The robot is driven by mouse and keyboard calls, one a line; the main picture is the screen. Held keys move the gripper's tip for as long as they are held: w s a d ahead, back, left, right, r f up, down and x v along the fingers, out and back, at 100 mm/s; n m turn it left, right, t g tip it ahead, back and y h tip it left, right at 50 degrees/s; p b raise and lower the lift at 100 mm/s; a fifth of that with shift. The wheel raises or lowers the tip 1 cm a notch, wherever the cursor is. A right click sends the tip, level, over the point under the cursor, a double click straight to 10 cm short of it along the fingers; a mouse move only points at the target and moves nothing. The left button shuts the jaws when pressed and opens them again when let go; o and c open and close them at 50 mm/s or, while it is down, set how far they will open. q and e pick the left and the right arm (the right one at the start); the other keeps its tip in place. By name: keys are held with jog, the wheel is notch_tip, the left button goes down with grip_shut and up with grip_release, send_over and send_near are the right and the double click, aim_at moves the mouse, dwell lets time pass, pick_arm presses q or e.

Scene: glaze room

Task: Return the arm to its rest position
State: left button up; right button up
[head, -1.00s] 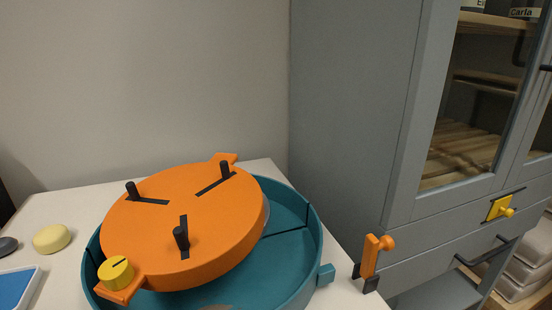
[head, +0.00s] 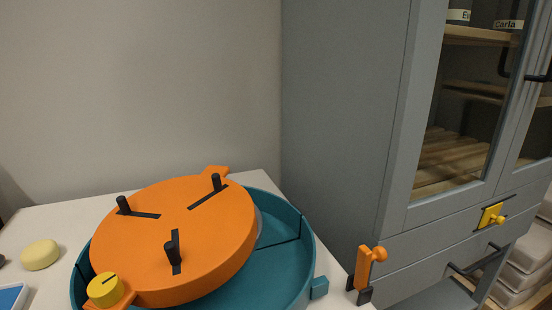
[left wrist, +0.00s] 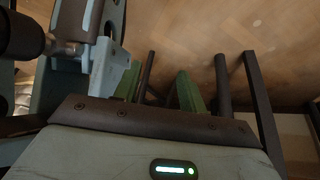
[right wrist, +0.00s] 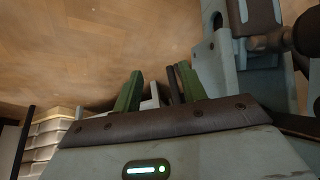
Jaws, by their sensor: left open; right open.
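My left gripper (left wrist: 158,90) shows in the left wrist view, with its two green fingers apart and nothing between them. My right gripper (right wrist: 158,92) shows in the right wrist view, also with its green fingers apart and empty. Both hang over a wooden floor (right wrist: 90,45). Neither arm shows in the head view. There, an orange disc (head: 180,235) with black pegs in slots rests tilted on a round teal basin (head: 285,265).
The basin stands on a white table (head: 60,225). A yellow knob (head: 106,289) sits on the disc's edge and a pale yellow puck (head: 40,255) lies at left. An orange handle (head: 364,268) stands near the table's right edge. A grey cabinet (head: 345,120) stands at right.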

notch_tip(320, 180, up, 14)
jog(key=s+r+p, duration=0.1)
jog(key=p, duration=1.4)
pick_arm(q)
jog(key=w+r+t+p, duration=0.2)
jog(key=w+r+p, duration=0.2)
jog(key=r+p, duration=0.6)
jog(key=w+d+r+t+p, duration=0.1)
jog(key=w+r+p, duration=0.3)
jog(key=r+p, duration=0.7)
notch_tip(320, 180, up, 15)
jog(key=shift+w+r+t, duration=0.1)
jog(key=shift+w+t, duration=0.25)
jog(key=shift+t, duration=0.15)
pick_arm(e)
jog(key=w+r+t, duration=0.1)
jog(key=w+r, duration=0.3)
jog(key=r, duration=0.6)
jog(key=w+a+r+t, duration=0.1)
jog(key=w+r, duration=0.3)
jog(key=r, duration=0.7)
jog(key=shift+w+r+t, duration=0.15)
jog(key=shift+w+t, duration=0.15)
jog(key=shift+t, duration=0.5)
pick_arm(q)
jog(key=shift+w, duration=0.1)
pick_arm(e)
jog(key=shift+a, duration=0.1)
